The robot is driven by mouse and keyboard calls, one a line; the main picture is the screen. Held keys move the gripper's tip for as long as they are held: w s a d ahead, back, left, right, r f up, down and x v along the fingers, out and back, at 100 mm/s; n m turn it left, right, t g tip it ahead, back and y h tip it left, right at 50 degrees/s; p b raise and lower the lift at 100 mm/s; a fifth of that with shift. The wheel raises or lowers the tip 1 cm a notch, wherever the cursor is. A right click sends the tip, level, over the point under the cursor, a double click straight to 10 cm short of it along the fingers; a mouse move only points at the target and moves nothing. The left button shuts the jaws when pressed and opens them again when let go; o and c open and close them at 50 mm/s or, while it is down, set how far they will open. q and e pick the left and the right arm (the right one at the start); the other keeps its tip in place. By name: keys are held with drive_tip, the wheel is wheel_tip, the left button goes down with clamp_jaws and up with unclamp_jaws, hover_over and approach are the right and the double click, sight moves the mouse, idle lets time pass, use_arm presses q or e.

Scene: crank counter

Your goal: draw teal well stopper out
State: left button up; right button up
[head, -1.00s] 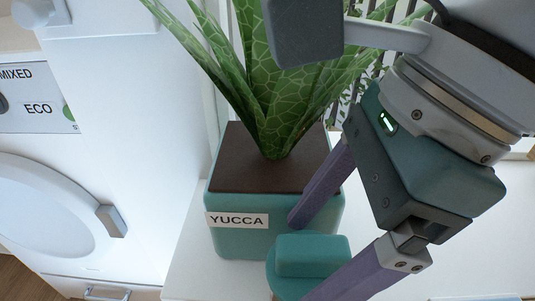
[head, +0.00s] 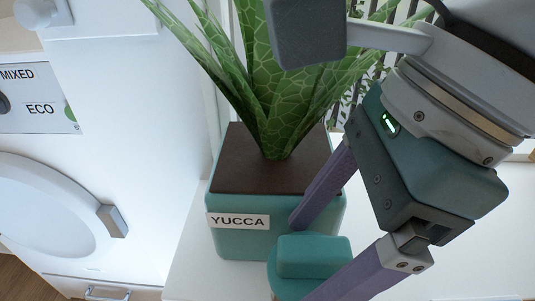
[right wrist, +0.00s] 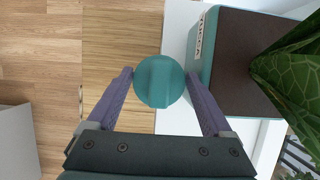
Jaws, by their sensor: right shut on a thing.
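The teal well stopper (head: 314,257) is a round disc with a raised bar across its top. It is in front of the teal planter at the bottom of the head view. In the right wrist view the stopper (right wrist: 159,82) is between the two purple fingertips, with wooden floor and a strip of white surface behind it. My right gripper (head: 304,262) is shut on the stopper, one finger on either side. The well is not visible, so I cannot tell whether the stopper is seated in it. My left gripper is not in view.
A teal planter (head: 240,243) labelled YUCCA, holding a spiky plant (head: 272,100), stands just behind the stopper, close to my right finger. A white appliance with a round door (head: 40,215) stands at the left. The white counter (head: 190,270) is bare left of the planter.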

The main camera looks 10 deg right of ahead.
sight(287, 246)
drive_tip(key=shift+r+p, duration=0.3)
drive_tip(key=shift+r, duration=0.3)
idle(0.4)
drive_tip(key=shift+r+p, duration=1.45)
drive_tip(key=shift+r, duration=0.75)
